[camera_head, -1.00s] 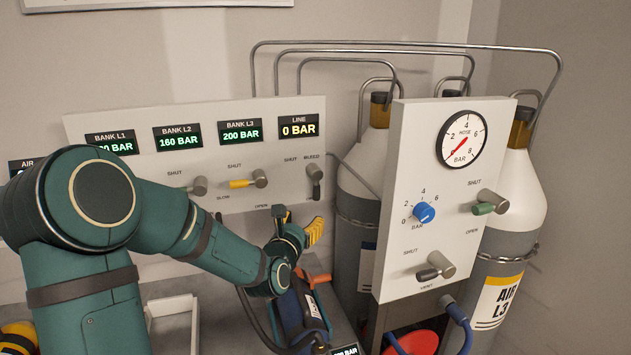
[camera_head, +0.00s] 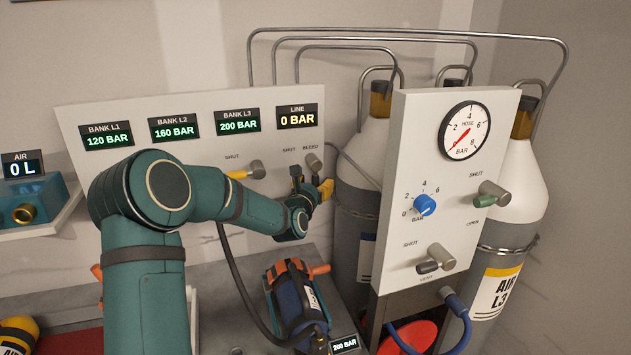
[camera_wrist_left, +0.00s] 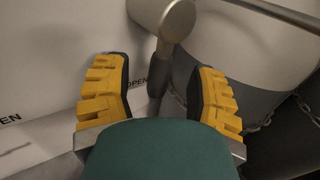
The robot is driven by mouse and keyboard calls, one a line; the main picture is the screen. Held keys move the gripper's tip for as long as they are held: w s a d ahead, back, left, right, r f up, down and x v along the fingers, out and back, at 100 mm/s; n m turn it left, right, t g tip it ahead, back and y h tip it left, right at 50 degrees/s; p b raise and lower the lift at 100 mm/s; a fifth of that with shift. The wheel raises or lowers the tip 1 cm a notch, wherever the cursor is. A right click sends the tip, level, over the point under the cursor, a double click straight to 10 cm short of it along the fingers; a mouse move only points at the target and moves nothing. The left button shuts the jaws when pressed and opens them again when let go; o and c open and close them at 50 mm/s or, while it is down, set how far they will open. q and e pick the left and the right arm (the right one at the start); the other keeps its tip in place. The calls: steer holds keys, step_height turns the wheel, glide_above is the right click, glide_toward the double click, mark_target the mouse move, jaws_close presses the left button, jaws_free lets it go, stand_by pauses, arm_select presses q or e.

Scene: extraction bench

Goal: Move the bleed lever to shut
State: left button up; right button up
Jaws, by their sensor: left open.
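The bleed lever (camera_head: 313,161) is at the right end of the white bank panel, beside the SHUT and BLEED labels. Its grey round hub shows in the head view; my gripper partly hides its handle. In the left wrist view its handle (camera_wrist_left: 158,75) hangs down from the hub (camera_wrist_left: 174,20). My left gripper (camera_head: 311,182) is open just in front of the lever. In the wrist view the handle stands between the two yellow-padded fingers (camera_wrist_left: 160,92), with gaps on both sides. My right gripper is not in view.
Another lever (camera_head: 247,171) with a yellow handle is left on the panel (camera_head: 75,115). The gauge panel (camera_head: 400,270) and gas cylinders (camera_head: 352,210) stand close on the right. A dark blue cylinder (camera_head: 296,300) lies on the bench below. The LINE display (camera_head: 297,118) reads 0 BAR.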

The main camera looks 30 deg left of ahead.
arm_select(q)
steer(key=shift+x, duration=0.9)
jaws_close()
